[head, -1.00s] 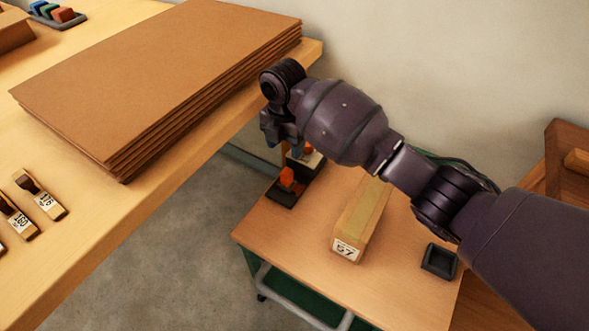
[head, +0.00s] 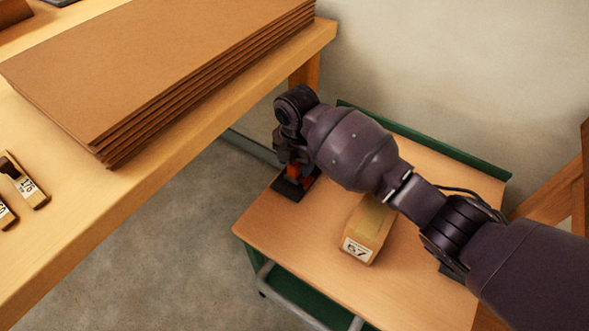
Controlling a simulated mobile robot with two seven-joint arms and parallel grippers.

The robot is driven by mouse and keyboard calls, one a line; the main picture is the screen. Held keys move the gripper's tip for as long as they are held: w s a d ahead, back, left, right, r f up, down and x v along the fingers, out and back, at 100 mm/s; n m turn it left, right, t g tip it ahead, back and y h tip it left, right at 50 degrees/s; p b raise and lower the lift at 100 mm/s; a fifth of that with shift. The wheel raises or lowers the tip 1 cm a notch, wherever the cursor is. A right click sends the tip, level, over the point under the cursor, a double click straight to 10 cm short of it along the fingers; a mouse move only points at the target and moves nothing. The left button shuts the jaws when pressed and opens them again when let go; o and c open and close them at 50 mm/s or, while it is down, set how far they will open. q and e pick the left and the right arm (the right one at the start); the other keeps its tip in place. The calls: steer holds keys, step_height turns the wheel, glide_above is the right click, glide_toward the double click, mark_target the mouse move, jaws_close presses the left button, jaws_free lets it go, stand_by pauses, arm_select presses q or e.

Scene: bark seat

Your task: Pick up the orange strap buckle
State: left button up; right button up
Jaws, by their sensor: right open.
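The orange strap buckle (head: 294,171) shows as a small orange piece on a dark tray (head: 287,190) at the far left corner of the low cart. It is partly hidden by my right gripper (head: 291,160). My right gripper is open and points down, with its fingers right at the buckle. I cannot tell whether the fingers touch it or stand on both sides of it. My left gripper is not in view.
A wooden workbench with stacked brown sheets (head: 160,60) stands higher at left. Tagged pieces (head: 24,182) lie on it. The cart's front is clear.

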steer(key=shift+f, duration=0.45)
steer(key=shift+r, duration=0.25)
jaws_close()
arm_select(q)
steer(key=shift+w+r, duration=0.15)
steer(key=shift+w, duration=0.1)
arm_select(e)
steer(key=shift+r, duration=0.3)
step_height(320, 180, up, 9)
steer(key=p, duration=0.3)
steer(key=shift+w+r, duration=0.15)
steer(key=shift+r, duration=0.05)
arm_select(q)
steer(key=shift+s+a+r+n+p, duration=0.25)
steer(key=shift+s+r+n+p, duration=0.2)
steer(key=shift+p, duration=0.35)
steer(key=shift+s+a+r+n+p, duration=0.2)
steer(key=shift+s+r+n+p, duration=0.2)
steer(key=shift+p, duration=0.35)
arm_select(e)
step_height(320, 180, up, 10)
